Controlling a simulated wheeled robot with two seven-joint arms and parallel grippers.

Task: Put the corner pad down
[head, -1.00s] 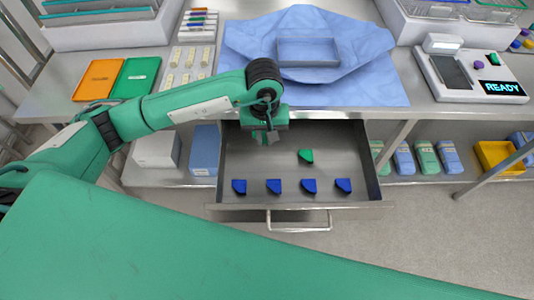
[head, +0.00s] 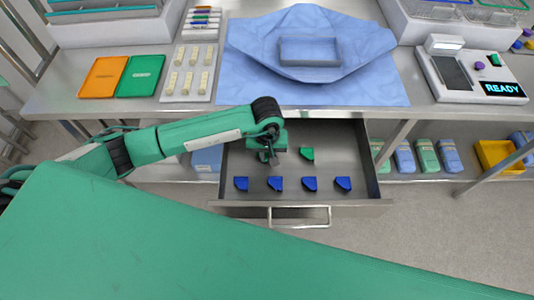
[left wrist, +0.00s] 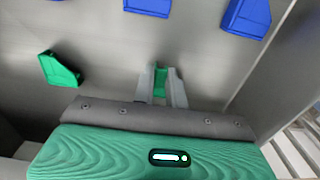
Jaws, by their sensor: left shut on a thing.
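My left gripper (head: 269,161) is low inside the open steel drawer (head: 325,140). In the left wrist view its fingers (left wrist: 161,88) are shut on a small green piece, the corner pad (left wrist: 160,80), mostly hidden between them. I cannot tell whether it touches the drawer floor. A loose green corner pad (head: 307,154) lies to the right of the gripper and also shows in the left wrist view (left wrist: 60,69). Several blue corner pads lie in a row near the drawer front, among them the leftmost (head: 241,184) and the rightmost (head: 343,184). My right gripper is not in view.
The drawer handle (head: 300,225) faces the front. Above the drawer, the bench holds a blue drape (head: 245,85) with a tray (head: 310,52), orange (head: 102,77) and green (head: 139,76) folders, and a device reading READY (head: 475,80). The drawer's right side has bare floor.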

